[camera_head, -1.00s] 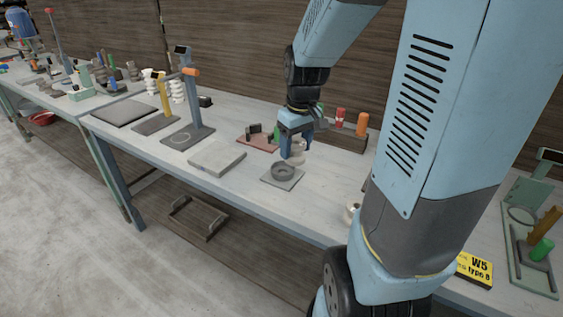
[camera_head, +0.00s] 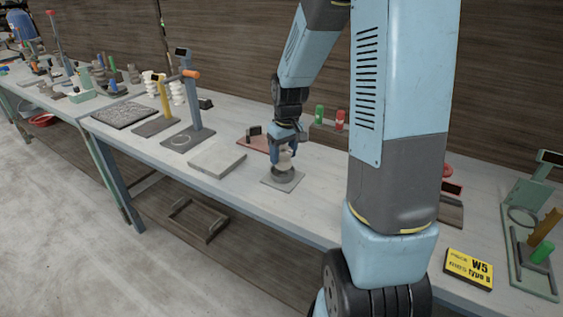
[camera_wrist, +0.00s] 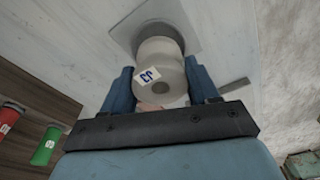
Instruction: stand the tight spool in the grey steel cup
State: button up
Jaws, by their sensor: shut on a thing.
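The pale spool (camera_head: 285,160) is between the blue fingers of my gripper (camera_head: 285,151), which is shut on it. In the wrist view the spool (camera_wrist: 160,55) shows its round end with a centre hole and a small blue-and-white label, between my gripper's fingers (camera_wrist: 162,82). The grey steel cup (camera_head: 283,173) stands on a square grey plate (camera_head: 290,186). The spool is over the cup, its lower end at or inside the rim; I cannot tell how deep. In the wrist view the spool hides most of the cup.
A flat grey slab (camera_head: 217,159) lies left of the cup. A reddish tray (camera_head: 257,143) with dark blocks is behind it. Green (camera_head: 319,113) and red (camera_head: 340,119) cylinders stand at the back. The bench front near the cup is clear.

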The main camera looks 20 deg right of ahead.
aim_at(283, 160)
jog(key=shift+w+f, duration=0.2)
jog(key=shift+f, duration=1.55)
jog(key=shift+f, duration=0.1)
jog(key=o, duration=1.4)
jog(key=shift+c, duration=0.2)
